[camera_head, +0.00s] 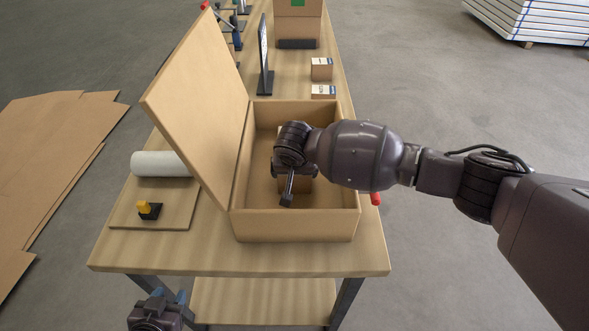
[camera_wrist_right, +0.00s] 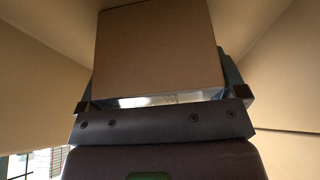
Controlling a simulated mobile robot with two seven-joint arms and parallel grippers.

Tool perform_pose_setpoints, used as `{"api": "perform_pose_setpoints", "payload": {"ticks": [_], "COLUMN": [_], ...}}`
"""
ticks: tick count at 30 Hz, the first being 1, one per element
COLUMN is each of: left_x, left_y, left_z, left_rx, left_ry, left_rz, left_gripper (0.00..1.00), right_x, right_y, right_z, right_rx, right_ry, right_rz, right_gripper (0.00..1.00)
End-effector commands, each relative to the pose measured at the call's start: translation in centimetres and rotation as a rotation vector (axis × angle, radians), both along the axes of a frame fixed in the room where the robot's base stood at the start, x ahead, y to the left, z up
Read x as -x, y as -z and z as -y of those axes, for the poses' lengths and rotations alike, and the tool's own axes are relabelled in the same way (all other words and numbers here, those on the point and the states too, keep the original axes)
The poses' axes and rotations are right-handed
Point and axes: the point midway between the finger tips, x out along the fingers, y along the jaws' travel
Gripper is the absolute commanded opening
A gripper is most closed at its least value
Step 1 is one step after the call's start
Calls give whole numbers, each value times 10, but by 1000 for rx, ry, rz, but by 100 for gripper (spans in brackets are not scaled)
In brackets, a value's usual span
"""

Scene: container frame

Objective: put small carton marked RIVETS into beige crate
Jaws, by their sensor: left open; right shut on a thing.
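The beige crate (camera_head: 300,225) stands on the wooden table with its lid (camera_head: 200,105) swung open to the left. My right arm reaches in from the right. My right gripper (camera_head: 293,182) is down inside the crate, shut on a small brown carton (camera_wrist_right: 155,50). In the right wrist view the carton sits between the fingers, with the crate's walls around it. No marking shows on its visible face. In the head view the arm mostly hides the carton. My left gripper (camera_head: 155,312) is open and empty, low at the bottom left, off the table's front edge.
Two small labelled cartons (camera_head: 321,70) (camera_head: 323,91) stand behind the crate. A dark upright panel (camera_head: 264,60) and a larger carton (camera_head: 298,28) are farther back. A white roll (camera_head: 155,164) and a board with a yellow-topped piece (camera_head: 150,208) lie left of the lid.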

Motion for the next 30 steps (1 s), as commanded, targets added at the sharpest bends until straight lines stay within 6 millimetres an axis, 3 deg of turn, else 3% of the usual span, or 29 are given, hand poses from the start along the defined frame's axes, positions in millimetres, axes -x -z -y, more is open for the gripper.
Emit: {"api": "perform_pose_setpoints", "payload": {"ticks": [4, 5, 6, 17, 30], "left_x": [0, -1, -1, -2, -3], "left_y": [0, -1, -1, -3, -13], "left_z": [0, 0, 0, 0, 0], "left_rx": [0, 0, 0, 0, 0], "left_ry": [0, 0, 0, 2, 1], "left_rz": [1, 1, 2, 5, 10], "left_gripper": [43, 43, 43, 43, 43], "right_x": [0, 0, 0, 2, 32], "right_y": [2, 2, 2, -6, -78], "right_z": [0, 0, 0, 0, 0], "right_rx": [-1, 0, 0, -1, -2], "right_ry": [0, 0, 0, 1, -2], "right_rz": [1, 0, 0, 0, 1], "right_gripper": [51, 95, 100, 100, 100]}}
